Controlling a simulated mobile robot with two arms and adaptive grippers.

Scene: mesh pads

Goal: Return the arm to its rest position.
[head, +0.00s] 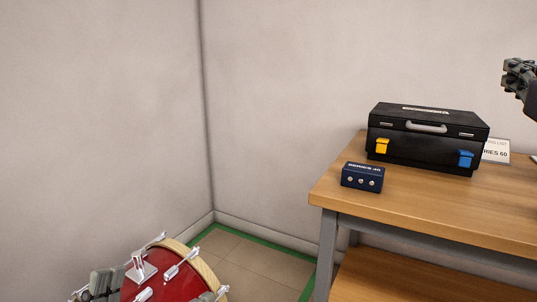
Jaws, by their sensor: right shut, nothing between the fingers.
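My right gripper (517,76) is at the right edge in the head view, raised in front of the wall and above the right part of the workbench. Its dark, knobbed fingers are shut with nothing between them. Most of the arm behind it is cut off by the picture's edge. The gripper is apart from the toolbox and everything else in view.
A black toolbox (425,144) with yellow and blue latches stands on the wooden workbench (440,208). A small dark blue box (362,178) sits in front, and a label card (496,151) is behind. A red drum (152,276) is at lower left. Tiled floor (255,265) shows between.

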